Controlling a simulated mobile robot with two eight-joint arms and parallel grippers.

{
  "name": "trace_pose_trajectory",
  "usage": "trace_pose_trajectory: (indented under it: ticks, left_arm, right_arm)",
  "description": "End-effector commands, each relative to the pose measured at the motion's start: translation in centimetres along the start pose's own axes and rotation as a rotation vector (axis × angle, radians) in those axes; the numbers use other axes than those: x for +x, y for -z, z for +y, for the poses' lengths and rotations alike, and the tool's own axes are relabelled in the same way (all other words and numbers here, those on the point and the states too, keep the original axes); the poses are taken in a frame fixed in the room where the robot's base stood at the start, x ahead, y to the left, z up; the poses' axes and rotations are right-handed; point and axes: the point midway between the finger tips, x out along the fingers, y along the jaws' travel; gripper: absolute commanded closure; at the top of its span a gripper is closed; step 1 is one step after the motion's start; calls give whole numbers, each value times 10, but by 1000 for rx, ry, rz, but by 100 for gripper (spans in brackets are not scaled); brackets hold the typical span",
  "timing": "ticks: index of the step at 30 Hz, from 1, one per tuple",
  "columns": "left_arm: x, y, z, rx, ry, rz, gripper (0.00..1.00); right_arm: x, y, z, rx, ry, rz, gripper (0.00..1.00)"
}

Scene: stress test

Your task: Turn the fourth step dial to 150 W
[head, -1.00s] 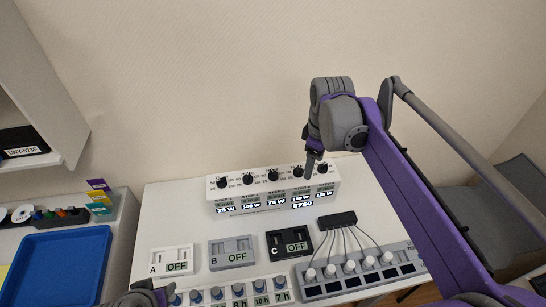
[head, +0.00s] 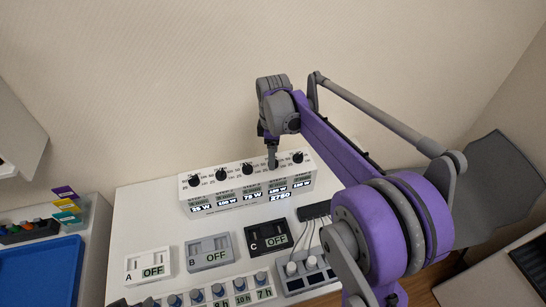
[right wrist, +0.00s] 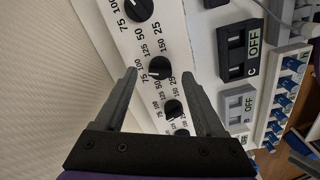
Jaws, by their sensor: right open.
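The white step dial box (head: 250,190) stands at the back of the table, with a row of black dials on top and small displays on its front. My right gripper (head: 272,162) is over the fourth dial, pointing down, and hides most of it in the head view. In the right wrist view my right gripper (right wrist: 159,75) is open, its fingers on either side of the fourth dial (right wrist: 160,68); I cannot tell whether they touch it. The fourth display (head: 277,190) is too small to read surely.
The fifth dial (head: 297,158) and third dial (head: 247,168) are close on either side. Switch boxes A (head: 147,266), B (head: 209,251) and C (head: 268,239) stand in front. A blue tray (head: 40,270) is at left. The wall is close behind.

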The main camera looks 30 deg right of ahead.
Motion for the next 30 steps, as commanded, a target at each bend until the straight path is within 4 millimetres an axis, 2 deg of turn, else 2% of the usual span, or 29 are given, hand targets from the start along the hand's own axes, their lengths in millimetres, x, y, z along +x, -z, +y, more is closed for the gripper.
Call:
trace_pose_trajectory:
  ticks: [6,14,25,26,30]
  left_arm:
    - [1,-1,0,0,0,-1,50]
    - [1,-1,0,0,0,-1,50]
    - [1,-1,0,0,0,-1,50]
    - [1,-1,0,0,0,-1,50]
    - [1,-1,0,0,0,-1,50]
  right_arm:
    - [14,0,0,0,0,0,29]
    - [15,0,0,0,0,0,31]
    - [15,0,0,0,0,0,97]
    - [15,0,0,0,0,0,100]
    - [15,0,0,1,0,0,100]
